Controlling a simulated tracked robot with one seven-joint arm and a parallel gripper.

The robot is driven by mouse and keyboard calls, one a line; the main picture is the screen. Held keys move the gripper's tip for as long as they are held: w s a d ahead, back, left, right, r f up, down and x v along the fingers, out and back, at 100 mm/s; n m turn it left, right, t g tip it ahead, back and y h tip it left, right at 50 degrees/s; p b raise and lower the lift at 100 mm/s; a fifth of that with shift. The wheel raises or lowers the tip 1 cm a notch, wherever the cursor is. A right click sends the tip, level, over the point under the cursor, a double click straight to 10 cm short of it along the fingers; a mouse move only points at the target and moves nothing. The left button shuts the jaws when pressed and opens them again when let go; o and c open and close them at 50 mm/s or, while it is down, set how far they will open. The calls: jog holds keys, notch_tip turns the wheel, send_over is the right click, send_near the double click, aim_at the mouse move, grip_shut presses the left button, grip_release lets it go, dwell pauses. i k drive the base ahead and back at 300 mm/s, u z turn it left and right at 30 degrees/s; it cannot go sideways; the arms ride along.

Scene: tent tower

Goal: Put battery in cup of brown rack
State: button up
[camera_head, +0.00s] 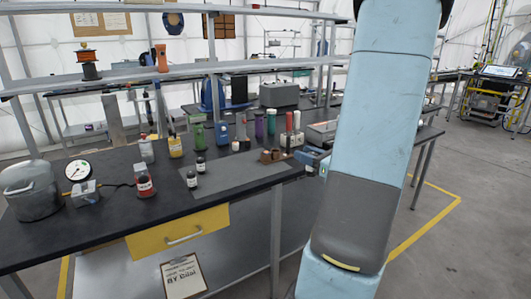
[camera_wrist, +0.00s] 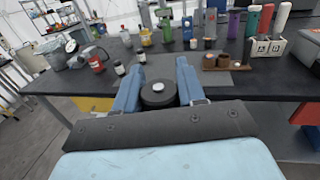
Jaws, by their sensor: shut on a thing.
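My gripper (camera_wrist: 158,84) has its blue fingers shut on a dark round battery (camera_wrist: 158,98) with a pale metal terminal on top. In the wrist view the battery is seen from above, and its lower part is hidden. The brown rack (camera_wrist: 216,68) with its cups lies on the bench, beyond and to the right of the held battery. The brown rack (camera_head: 271,157) also shows in the head view, left of my gripper (camera_head: 311,158), which is partly hidden by my arm.
A grey mat (camera_head: 240,173) lies on the dark bench. Small dark jars (camera_head: 192,181) and a red bottle (camera_head: 144,184) stand left. A pale holder with red and white cylinders (camera_wrist: 264,46) stands right of the rack. A metal pot (camera_head: 32,190) stands far left.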

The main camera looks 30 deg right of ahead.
aim_at(274, 157)
jog(key=i, duration=1.2)
jog(key=z, duration=0.05)
